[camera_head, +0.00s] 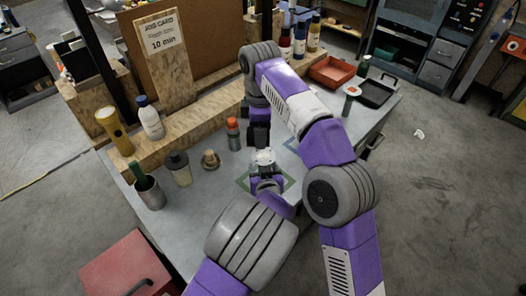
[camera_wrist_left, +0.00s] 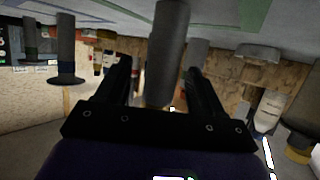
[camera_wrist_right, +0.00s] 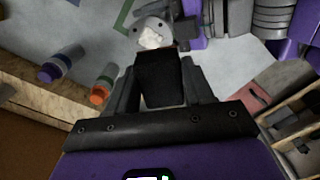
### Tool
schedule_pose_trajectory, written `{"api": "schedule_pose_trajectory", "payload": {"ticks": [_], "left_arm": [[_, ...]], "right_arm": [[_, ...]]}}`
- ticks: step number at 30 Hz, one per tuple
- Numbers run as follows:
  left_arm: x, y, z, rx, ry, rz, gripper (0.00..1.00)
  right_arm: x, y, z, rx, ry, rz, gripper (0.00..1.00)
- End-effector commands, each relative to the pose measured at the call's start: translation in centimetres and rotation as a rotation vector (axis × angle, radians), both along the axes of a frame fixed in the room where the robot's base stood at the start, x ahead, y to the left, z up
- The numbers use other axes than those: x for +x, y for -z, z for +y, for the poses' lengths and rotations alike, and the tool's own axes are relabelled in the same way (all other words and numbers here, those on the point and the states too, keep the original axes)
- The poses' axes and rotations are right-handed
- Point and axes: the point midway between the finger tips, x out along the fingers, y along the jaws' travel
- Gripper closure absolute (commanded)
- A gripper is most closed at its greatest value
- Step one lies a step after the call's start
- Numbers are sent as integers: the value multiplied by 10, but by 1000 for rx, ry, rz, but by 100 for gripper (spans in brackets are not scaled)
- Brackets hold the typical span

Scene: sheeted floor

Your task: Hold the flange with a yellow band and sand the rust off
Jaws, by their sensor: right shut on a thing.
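A grey flange (camera_head: 264,158) stands in the middle of the bench, inside a green marked outline; it also shows in the right wrist view, with bolt holes and a pale patch on its face (camera_wrist_right: 151,35). My right gripper (camera_head: 258,128) points down just behind the flange, shut on a dark block (camera_wrist_right: 160,78). Whether the block touches the flange is hidden.
An orange-banded cylinder (camera_head: 233,135) stands close left of my right gripper. A brown knob-shaped piece (camera_head: 210,160), a dark-capped bottle (camera_head: 180,169) and a grey cup (camera_head: 149,192) stand further left. A grey cylinder (camera_head: 348,104) and a black tray (camera_head: 376,93) are at the right.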

Motion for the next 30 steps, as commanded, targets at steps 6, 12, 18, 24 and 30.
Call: {"api": "schedule_pose_trajectory", "payload": {"ticks": [6,12,18,24,30], "left_arm": [[-1,1,0,1,0,3,33],[-12,-5,-2,-1,2,3,33],[-50,-21,-7,-2,5,2,33],[-87,-36,-11,-2,5,2,33],[-107,-44,-13,-1,1,1,33]], "right_arm": [[0,0,0,0,0,0,73],[0,0,0,0,0,0,73],[0,0,0,0,0,0,73],[0,0,0,0,0,0,73],[0,0,0,0,0,0,73]]}}
